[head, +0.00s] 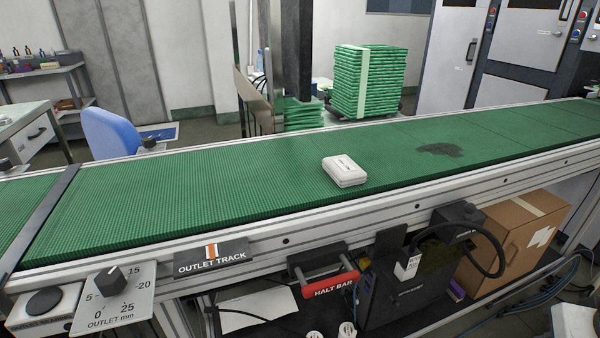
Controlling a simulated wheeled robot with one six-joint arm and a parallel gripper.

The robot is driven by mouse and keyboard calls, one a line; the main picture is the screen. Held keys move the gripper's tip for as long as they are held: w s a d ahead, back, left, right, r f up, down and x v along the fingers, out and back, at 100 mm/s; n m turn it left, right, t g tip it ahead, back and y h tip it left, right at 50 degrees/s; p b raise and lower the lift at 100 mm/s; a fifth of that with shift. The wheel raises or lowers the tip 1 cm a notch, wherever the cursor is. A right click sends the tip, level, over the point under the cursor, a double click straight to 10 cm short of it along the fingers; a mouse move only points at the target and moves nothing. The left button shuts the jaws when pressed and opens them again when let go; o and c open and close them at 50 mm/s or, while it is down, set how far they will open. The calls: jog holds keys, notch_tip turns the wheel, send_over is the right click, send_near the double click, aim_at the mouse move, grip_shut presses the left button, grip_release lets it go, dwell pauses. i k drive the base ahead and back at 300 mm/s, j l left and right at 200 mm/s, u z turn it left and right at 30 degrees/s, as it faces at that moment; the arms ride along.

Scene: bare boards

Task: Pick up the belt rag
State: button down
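A small white folded bundle (345,171), which looks like the belt rag, lies on the green conveyor belt (230,195) near the middle of the head view. It has faint dark markings on its top that are too small to read. It sits close to the belt's near edge, with clear belt around it. My gripper is not in view.
A metal rail (420,190) runs along the belt's near side. Below it are a red halt bar (331,285), a dial panel (113,298) and a cardboard box (513,243). A dark stain (438,149) marks the belt at right. Green stacked boards (370,82) stand behind.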

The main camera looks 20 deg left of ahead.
aim_at(342, 169)
jog(key=k+u, duration=0.1)
jog(key=u, duration=0.7)
